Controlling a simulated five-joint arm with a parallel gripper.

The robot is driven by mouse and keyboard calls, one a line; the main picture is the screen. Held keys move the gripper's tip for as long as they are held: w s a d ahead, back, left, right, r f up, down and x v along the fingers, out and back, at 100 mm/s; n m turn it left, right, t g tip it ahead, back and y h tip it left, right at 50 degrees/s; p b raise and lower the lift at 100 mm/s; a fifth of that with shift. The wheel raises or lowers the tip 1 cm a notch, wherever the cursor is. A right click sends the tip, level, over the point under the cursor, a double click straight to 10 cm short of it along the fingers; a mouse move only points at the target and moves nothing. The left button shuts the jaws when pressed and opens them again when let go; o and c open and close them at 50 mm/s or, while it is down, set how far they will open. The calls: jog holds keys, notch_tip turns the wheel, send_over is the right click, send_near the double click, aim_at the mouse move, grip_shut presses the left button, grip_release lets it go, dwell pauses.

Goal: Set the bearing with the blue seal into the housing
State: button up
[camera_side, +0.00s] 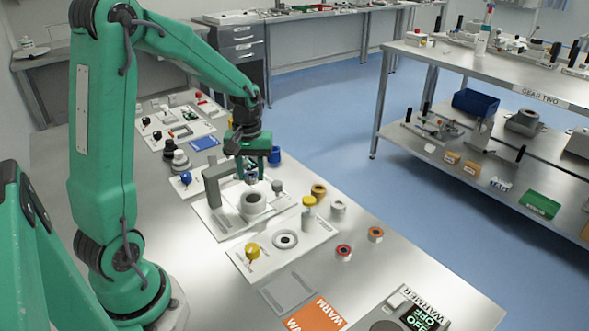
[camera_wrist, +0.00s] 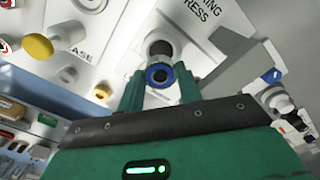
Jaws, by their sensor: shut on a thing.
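My gripper (camera_side: 250,177) is above the press plate in the side view, its fingers pointing down. It is shut on the bearing with the blue seal (camera_wrist: 158,74), which shows as a small blue ring between the green fingertips in the wrist view. The bearing (camera_side: 251,175) is small and partly hidden by the fingers in the side view. The pale round housing (camera_side: 254,204) stands on the press plate, just below the gripper. The bearing appears apart from it, above its opening. In the wrist view the bearing partly covers the round part behind it.
A grey press post (camera_side: 212,185) stands close left of the housing. A yellow-topped part (camera_side: 308,203) and several loose rings, including a red one (camera_side: 344,251) and an orange one (camera_side: 375,234), stand to the right. A yellow knob (camera_side: 252,249) is in front. The warmer (camera_side: 405,312) is at the front right.

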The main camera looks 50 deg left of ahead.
aim_at(253, 199)
jog(key=shift+a+f, duration=0.1)
jog(key=shift+f, duration=0.1)
jog(key=shift+f, duration=2.2)
jog(key=shift+f, duration=0.5)
dwell(1.6)
jog(key=o, duration=1.1)
jog(key=shift+o, duration=0.3)
jog(key=shift+o, duration=1.2)
jog(key=shift+r, duration=0.2)
jog(key=shift+r, duration=2.8)
